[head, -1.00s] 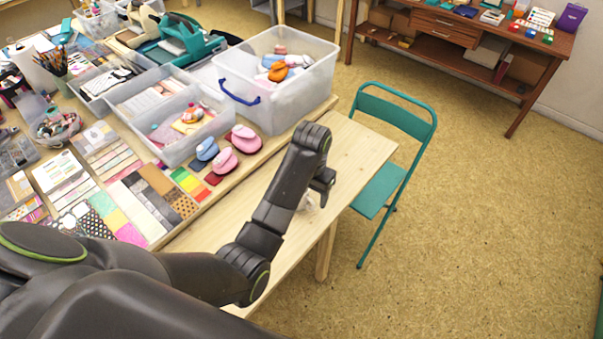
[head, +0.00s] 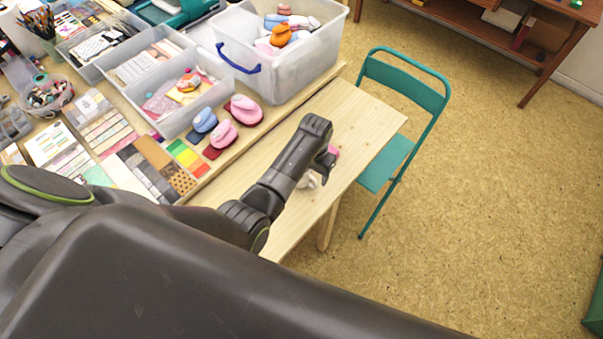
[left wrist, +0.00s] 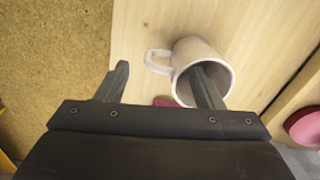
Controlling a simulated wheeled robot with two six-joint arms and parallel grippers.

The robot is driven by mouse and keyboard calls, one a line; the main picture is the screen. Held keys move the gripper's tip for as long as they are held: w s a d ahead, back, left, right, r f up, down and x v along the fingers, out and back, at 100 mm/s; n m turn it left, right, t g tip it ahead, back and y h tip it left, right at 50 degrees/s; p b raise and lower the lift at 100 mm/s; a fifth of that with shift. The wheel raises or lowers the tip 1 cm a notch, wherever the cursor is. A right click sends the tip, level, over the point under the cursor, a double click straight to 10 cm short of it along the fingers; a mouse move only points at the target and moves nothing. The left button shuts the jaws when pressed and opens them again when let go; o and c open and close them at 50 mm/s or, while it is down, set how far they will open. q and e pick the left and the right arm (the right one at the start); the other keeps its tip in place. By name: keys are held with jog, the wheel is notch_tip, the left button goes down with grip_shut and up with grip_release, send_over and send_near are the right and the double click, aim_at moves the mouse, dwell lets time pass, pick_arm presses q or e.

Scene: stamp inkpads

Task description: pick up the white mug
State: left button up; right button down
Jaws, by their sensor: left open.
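The white mug (left wrist: 205,49) is on the wooden table in the left wrist view, its mouth facing the camera and its handle pointing left. In the head view the mug (head: 309,181) shows only partly beside my arm. My left gripper (left wrist: 161,68) is open. One finger overlaps the mug's mouth; the other is left of the handle, over the table's edge. I cannot tell whether the first finger is inside the mug or above it. In the head view my left gripper (head: 324,165) is low over the table, close to the mug. My right gripper is not seen.
A small pink item (head: 333,150) lies by the gripper. Pink and blue punches (head: 221,134) stand near clear bins (head: 283,84) on the left. A teal folding chair (head: 388,160) stands at the table's right edge. The table's far right part is bare.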

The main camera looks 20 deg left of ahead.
aim_at(312, 186)
pick_arm(q)
jog(key=shift+f, duration=0.4)
notch_tip(312, 186, down, 4)
jog(key=shift+f+b, duration=0.2)
jog(key=shift+b, duration=0.15)
jog(key=shift+f, duration=0.4)
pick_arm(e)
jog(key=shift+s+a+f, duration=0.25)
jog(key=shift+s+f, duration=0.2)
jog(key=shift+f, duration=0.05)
pick_arm(q)
jog(key=shift+s, duration=0.1)
jog(key=c, duration=1.3)
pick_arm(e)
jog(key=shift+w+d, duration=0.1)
